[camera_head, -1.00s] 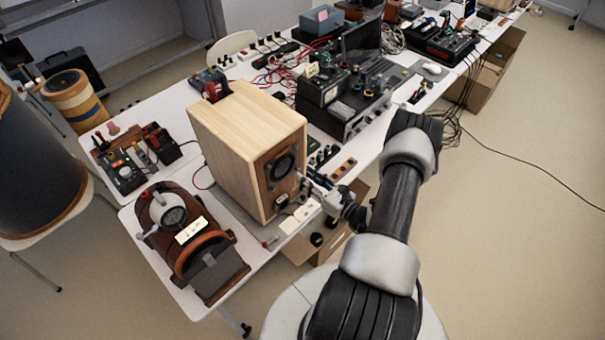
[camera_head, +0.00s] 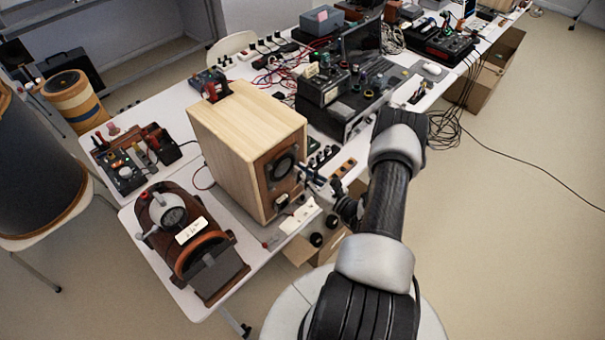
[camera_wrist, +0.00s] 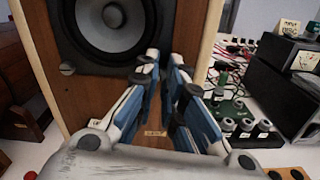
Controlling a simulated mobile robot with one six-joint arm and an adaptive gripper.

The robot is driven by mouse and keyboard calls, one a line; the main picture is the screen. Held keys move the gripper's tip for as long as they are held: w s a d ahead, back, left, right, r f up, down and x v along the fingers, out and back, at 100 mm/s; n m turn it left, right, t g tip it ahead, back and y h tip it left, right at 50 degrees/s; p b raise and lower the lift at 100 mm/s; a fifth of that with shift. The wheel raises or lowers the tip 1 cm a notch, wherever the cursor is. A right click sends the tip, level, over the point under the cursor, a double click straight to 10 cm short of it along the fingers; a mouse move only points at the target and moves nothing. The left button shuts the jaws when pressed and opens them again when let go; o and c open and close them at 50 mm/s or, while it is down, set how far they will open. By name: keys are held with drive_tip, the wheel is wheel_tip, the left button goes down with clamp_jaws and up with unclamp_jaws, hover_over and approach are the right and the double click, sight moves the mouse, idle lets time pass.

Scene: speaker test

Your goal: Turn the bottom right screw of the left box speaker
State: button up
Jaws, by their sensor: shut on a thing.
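The wooden box speaker (camera_head: 235,120) stands on the white table with its driver side toward my arm. In the wrist view its front panel (camera_wrist: 88,95) fills the left and middle, with the dark round cone (camera_wrist: 108,22) at the top. The bottom left screw (camera_wrist: 67,68) of the driver plate shows clear of my gripper. My gripper (camera_wrist: 166,62) has its blue fingers close together at the plate's lower right corner; it also shows at the speaker front in the head view (camera_head: 303,175). It is shut on the bottom right screw, which the fingertips hide.
A brown round-bodied machine (camera_head: 190,235) stands left of the speaker at the table's front. A black instrument box (camera_head: 345,105) and a green board with knobs (camera_wrist: 235,115) stand to the right. An open cardboard box (camera_head: 330,243) is below the table edge.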

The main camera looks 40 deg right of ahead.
drive_tip(key=shift+f, duration=0.1)
clamp_jaws()
drive_tip(key=shift+m+b, duration=0.35)
drive_tip(key=shift+m, duration=0.15)
drive_tip(key=o, duration=0.7)
unclamp_jaws()
drive_tip(key=s, duration=1.2)
drive_tip(key=shift+d, duration=0.4)
